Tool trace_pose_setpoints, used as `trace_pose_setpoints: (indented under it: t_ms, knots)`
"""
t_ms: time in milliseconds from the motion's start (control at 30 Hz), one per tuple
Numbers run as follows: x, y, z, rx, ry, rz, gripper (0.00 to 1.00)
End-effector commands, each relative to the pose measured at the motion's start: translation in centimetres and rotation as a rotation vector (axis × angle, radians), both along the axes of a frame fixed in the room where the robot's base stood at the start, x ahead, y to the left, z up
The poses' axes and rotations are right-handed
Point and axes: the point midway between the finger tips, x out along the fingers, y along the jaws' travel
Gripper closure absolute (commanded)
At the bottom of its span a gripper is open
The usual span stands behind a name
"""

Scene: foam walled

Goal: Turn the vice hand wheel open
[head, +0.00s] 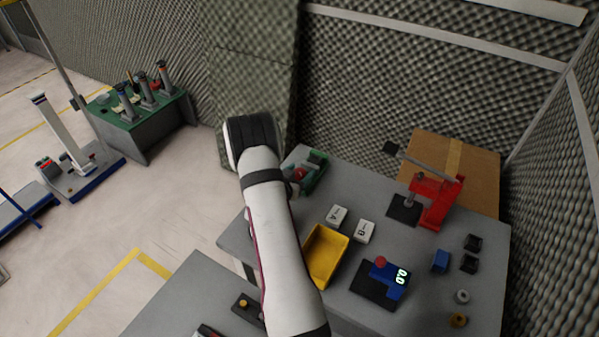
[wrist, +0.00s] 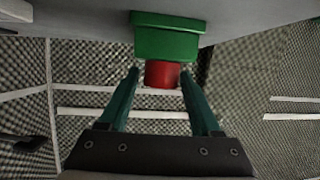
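The vice (head: 315,172) is a green block at the back left corner of the grey table, partly hidden by my arm in the head view. Its red hand wheel (head: 299,174) shows just beside my arm. In the wrist view the green vice body (wrist: 168,40) is at top centre, with the red wheel (wrist: 162,76) projecting from it toward me. My gripper (wrist: 160,80) has its two green fingers apart, one on each side of the wheel. The wheel's end lies between the fingertips; I cannot tell whether they touch it.
On the table (head: 400,255) are a yellow tray (head: 326,256), two white labelled blocks, a blue device with a red button (head: 381,263), a red press (head: 436,200) and small parts at right. Foam walls stand behind and to the right.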

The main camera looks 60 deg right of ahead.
Motion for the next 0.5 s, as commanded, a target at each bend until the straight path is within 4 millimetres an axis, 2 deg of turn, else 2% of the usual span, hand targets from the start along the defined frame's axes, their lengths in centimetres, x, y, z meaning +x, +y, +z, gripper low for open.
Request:
trace_pose_setpoints:
  t_ms: [367,500]
  knots:
    - [0.10,0.01,-0.04,0.000,0.001,-0.011,0.23]
    - [0.28,-0.04,0.01,-0.004,0.000,-0.119,0.23]
